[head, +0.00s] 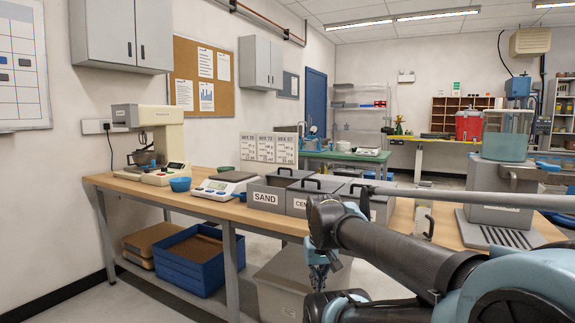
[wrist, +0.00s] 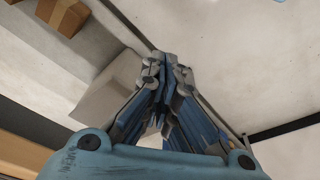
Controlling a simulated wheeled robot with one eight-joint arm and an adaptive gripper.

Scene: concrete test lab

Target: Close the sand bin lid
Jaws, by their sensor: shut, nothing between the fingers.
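The grey sand bin (head: 264,196), labelled SAND, stands on the wooden bench at the left end of a row of bins. A dark handle shows above its top, but I cannot tell clearly how its lid sits. My gripper (head: 319,283) hangs in front of the bench edge, below the bench top and to the right of the sand bin, fingers pointing down. In the wrist view my gripper (wrist: 166,62) is shut and empty, with pale floor beyond it. The sand bin is not recognisable in the wrist view.
The cement bin (head: 299,204) stands right of the sand bin; my arm partly hides another bin (head: 378,208). A grey container (head: 282,288) and blue crates (head: 190,265) sit below the bench (head: 130,184).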

